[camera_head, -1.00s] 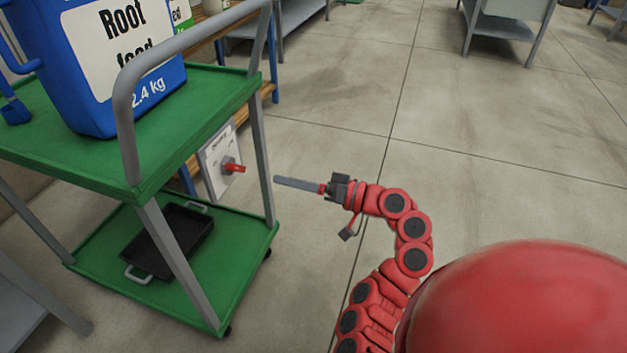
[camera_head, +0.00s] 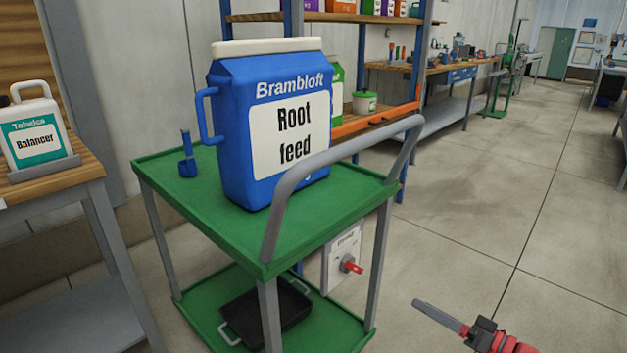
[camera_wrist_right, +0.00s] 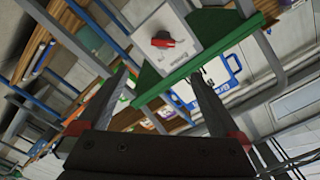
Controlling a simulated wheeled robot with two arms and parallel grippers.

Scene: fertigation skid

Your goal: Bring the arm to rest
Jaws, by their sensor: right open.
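My right gripper (camera_head: 418,305) shows at the bottom right of the head view, with grey fingers pointing left and part of the red arm cut off by the frame edge. In the right wrist view my right gripper (camera_wrist_right: 160,76) has its two fingers spread, with nothing between them. It is apart from the red handle (camera_head: 351,265) on a white panel (camera_head: 336,262) at the cart's side. The handle also shows in the right wrist view (camera_wrist_right: 162,40), beyond the fingertips. My left gripper is not in view.
The green cart (camera_head: 185,255) carries a blue Root feed jug (camera_head: 228,135), a small blue scoop (camera_head: 188,160) and, below, a black tray (camera_head: 265,312). A Balancer jug (camera_head: 38,128) stands on the left bench. Shelving (camera_head: 425,60) stands behind. Floor (camera_head: 480,200) right of the cart is clear.

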